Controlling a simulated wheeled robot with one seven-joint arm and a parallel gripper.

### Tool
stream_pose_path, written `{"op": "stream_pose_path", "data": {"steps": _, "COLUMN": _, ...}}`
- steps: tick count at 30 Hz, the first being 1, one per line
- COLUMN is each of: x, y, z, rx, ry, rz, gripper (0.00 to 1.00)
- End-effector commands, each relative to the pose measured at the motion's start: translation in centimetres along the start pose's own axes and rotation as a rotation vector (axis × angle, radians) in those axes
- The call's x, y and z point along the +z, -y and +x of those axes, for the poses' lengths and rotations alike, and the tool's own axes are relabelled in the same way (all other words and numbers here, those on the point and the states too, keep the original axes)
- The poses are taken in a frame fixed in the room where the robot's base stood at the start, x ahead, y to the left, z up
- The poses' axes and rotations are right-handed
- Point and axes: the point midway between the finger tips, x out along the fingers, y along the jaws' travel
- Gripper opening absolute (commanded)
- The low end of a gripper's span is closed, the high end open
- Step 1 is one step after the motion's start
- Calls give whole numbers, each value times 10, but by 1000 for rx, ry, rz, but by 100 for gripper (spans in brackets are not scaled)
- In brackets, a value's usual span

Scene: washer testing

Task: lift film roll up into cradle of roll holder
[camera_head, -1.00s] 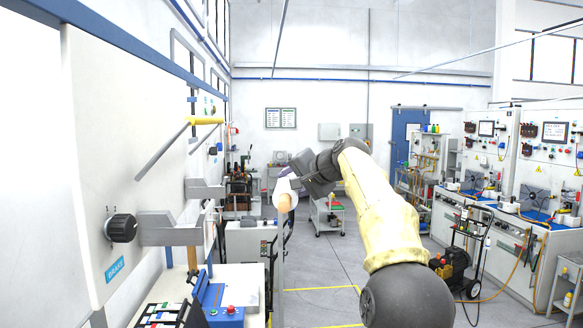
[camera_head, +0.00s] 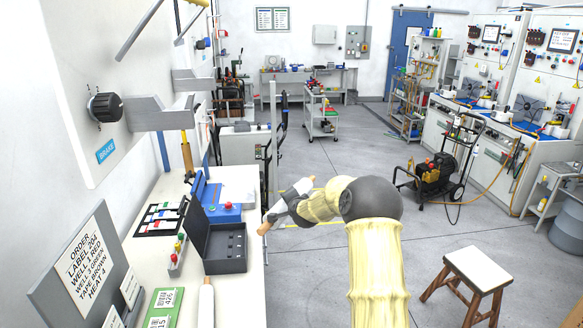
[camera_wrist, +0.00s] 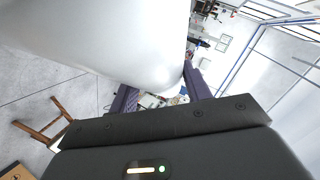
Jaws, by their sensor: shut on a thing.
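The film roll is white with a wooden core; its near core end (camera_head: 265,228) and white far part (camera_head: 301,187) show in the head view. My gripper (camera_head: 287,206) is shut on it and holds it beside the bench's right edge. In the wrist view the white roll (camera_wrist: 110,40) fills the upper left, between or against the purple-grey fingers of my gripper (camera_wrist: 160,92); the exact contact is hidden. The roll holder has two grey notched arms (camera_head: 160,115) on the white wall panel. Its cradle is empty, above and left of the roll.
A black knob (camera_head: 105,108) marked BRAKE is beside the near arm. A stool (camera_head: 475,268) stands right. The floor between is clear.

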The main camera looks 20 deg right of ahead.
Motion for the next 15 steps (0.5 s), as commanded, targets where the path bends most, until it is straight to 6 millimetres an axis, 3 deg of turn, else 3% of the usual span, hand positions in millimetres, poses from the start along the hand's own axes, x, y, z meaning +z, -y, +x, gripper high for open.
{"op": "stream_pose_path", "data": {"steps": 1, "x": 16, "y": -22, "z": 4, "rx": 8, "ry": -2, "rz": 1, "gripper": 3}}
{"op": "stream_pose_path", "data": {"steps": 8, "x": 78, "y": -108, "z": 2, "rx": 13, "ry": -11, "rz": 7, "gripper": 3}}
{"op": "stream_pose_path", "data": {"steps": 15, "x": 148, "y": -186, "z": -33, "rx": -2, "ry": 21, "rz": -8, "gripper": 3}}
